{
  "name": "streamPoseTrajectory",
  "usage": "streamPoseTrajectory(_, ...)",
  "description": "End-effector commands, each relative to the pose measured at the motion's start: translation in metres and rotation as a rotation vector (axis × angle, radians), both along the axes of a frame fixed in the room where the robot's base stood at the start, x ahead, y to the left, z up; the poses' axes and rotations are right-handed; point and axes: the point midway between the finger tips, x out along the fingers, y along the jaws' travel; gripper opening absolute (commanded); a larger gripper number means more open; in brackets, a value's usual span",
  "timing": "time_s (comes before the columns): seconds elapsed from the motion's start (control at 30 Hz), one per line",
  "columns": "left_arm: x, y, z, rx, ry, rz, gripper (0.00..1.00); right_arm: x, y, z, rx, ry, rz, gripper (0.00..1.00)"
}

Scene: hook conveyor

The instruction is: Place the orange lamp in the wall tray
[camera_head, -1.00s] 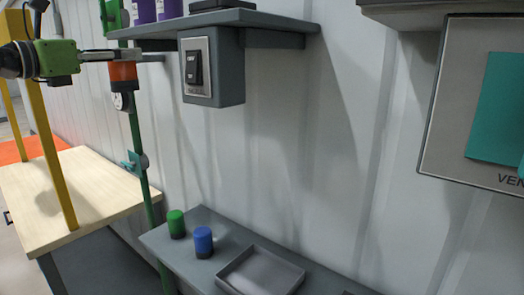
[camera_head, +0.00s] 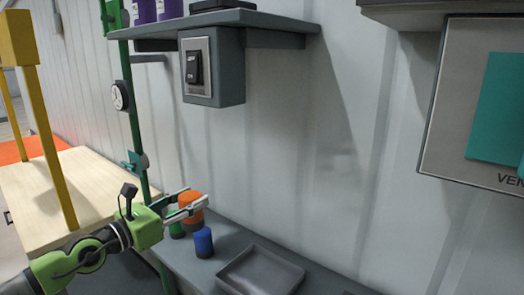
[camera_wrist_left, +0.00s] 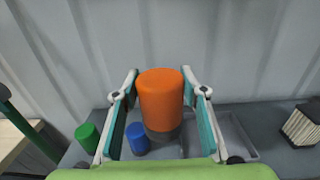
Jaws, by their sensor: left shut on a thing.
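The orange lamp (camera_head: 190,206), an orange cylinder with a dark base, is between the fingers of my left gripper (camera_head: 187,206). It also shows upright in the left wrist view (camera_wrist_left: 160,98), with the left gripper (camera_wrist_left: 162,112) shut on it. The wall tray (camera_head: 262,271), shallow and grey, lies on that shelf to the right of the held lamp and looks empty. In the wrist view the tray (camera_wrist_left: 238,138) is partly hidden behind the right finger. My right gripper is out of view.
A green lamp (camera_head: 175,229) and a blue lamp (camera_head: 203,242) stand on the grey shelf (camera_head: 222,262), left of the tray. A green pole (camera_head: 137,130) rises at the left. An upper shelf with a switch box (camera_head: 212,68) juts from the wall above.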

Motion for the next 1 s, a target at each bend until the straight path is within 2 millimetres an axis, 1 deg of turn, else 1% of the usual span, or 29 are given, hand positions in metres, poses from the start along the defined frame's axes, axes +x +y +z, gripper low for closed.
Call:
streamPoseTrajectory(0.23, -0.007, -0.004, -0.009, 0.0, -0.004, 0.001, 0.16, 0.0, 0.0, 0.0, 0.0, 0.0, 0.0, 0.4)
streamPoseTrajectory(0.53, -0.028, -0.013, -0.043, -0.003, 0.005, 0.006, 0.16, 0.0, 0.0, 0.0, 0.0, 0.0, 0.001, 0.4)
streamPoseTrajectory(0.77, -0.051, -0.022, -0.07, -0.005, 0.009, 0.016, 0.16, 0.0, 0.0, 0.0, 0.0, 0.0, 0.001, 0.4)
streamPoseTrajectory(1.0, -0.085, -0.029, -0.101, -0.006, 0.011, 0.04, 0.16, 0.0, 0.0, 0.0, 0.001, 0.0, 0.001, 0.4)
